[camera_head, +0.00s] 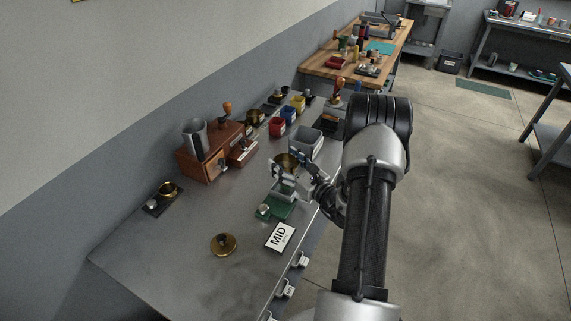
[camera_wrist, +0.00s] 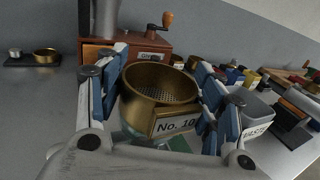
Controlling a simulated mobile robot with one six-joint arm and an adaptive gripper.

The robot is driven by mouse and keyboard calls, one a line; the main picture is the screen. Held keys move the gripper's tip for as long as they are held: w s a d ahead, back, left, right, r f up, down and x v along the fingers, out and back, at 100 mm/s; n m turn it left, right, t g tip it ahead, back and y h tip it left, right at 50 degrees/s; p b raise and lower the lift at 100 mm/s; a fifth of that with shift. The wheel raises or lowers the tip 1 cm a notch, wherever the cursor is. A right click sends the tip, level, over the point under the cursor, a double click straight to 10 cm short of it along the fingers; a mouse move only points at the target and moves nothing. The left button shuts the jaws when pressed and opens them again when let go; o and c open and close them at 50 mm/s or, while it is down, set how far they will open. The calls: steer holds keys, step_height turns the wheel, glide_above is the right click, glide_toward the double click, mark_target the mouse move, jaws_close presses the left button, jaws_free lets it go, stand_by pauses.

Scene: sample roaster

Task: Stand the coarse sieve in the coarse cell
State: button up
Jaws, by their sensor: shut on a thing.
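A round brass sieve (camera_head: 287,159) with a mesh floor is held above the steel bench by my gripper (camera_head: 292,167). In the wrist view the sieve (camera_wrist: 150,82) carries a "No. 10" label, and the blue-padded fingers of my gripper (camera_wrist: 165,88) are shut on it from both sides. It looks about upright. A green base (camera_head: 283,208) with a pale knob is below and in front of the gripper. I cannot make out a coarse label on any cell.
A wooden box (camera_head: 196,163) with a grey cylinder stands at the wall. A grey waste bin (camera_head: 307,144) is just beyond the sieve, with red (camera_head: 276,127), blue and yellow cups behind.

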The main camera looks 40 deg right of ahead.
steer(key=shift+r, duration=0.1)
steer(key=o, duration=1.2)
steer(key=shift+c, duration=0.2)
